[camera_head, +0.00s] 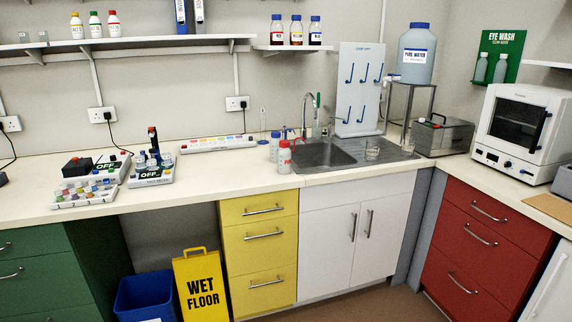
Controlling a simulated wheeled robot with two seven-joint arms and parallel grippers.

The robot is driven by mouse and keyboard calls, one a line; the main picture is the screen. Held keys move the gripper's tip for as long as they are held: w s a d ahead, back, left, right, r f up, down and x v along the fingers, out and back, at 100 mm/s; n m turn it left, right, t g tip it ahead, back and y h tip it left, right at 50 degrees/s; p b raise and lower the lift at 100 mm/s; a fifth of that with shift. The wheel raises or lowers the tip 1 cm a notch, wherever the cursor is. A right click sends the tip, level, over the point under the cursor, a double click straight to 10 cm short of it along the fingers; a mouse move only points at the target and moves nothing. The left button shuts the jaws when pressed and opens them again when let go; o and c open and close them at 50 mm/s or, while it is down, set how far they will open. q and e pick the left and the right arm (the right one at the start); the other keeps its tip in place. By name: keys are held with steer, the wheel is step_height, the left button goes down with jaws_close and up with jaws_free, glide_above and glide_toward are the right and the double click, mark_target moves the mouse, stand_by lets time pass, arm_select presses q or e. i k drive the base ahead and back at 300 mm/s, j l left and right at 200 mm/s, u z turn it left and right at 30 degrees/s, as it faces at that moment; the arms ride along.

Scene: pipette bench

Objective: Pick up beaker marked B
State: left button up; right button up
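Neither my left nor my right gripper is in view.
The sink (325,155) has a tall tap (314,108). Wash bottles (285,158) stand to its left. A pegboard (359,88) and a water container (417,52) on a stand are behind the drainer.

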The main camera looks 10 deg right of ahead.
mark_target(373, 145)
steer(key=l, duration=0.6)
steer(key=i+l+z, duration=0.1)
steer(key=l, duration=1.1)
steer(key=i+l, duration=0.15)
steer(key=l, duration=0.45)
steer(key=l+z, duration=0.1)
steer(key=l, duration=0.5)
steer(key=i, duration=0.05)
